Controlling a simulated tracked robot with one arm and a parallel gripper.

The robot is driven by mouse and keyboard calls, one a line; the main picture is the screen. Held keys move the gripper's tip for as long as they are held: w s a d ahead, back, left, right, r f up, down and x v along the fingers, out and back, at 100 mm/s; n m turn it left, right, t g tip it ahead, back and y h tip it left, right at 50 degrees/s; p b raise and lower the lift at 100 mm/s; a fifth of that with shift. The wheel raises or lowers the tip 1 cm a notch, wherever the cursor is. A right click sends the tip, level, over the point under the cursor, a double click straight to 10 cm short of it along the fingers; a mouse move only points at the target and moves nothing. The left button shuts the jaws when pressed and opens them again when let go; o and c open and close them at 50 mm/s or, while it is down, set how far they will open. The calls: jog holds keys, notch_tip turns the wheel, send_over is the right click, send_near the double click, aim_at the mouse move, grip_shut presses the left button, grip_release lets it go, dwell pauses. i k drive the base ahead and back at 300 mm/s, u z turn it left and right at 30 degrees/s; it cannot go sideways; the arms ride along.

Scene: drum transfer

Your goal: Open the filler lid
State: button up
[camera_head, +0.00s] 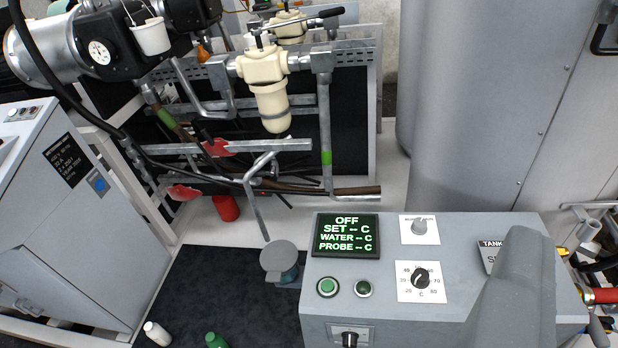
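A round grey lid (279,256) shows just left of the control box, low in the middle of the view. It looks like the filler lid and sits over a short blue-grey neck (290,277). It appears to cover the neck, but I cannot tell whether it is fully shut. The control box hides part of the neck's right side. No gripper fingers show. A smooth grey rounded shape fills the lower right foreground; I cannot tell whether it is part of my arm.
The grey control box (450,302) has a display (346,236) reading OFF, knobs and buttons. A large grey tank (480,100) stands behind it. Pipes and a cream filter (268,80) are at the back. White (158,333) and green (216,341) bottles stand on the dark floor mat (215,285).

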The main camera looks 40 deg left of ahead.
aim_at(279, 257)
jog(key=u, duration=1.1)
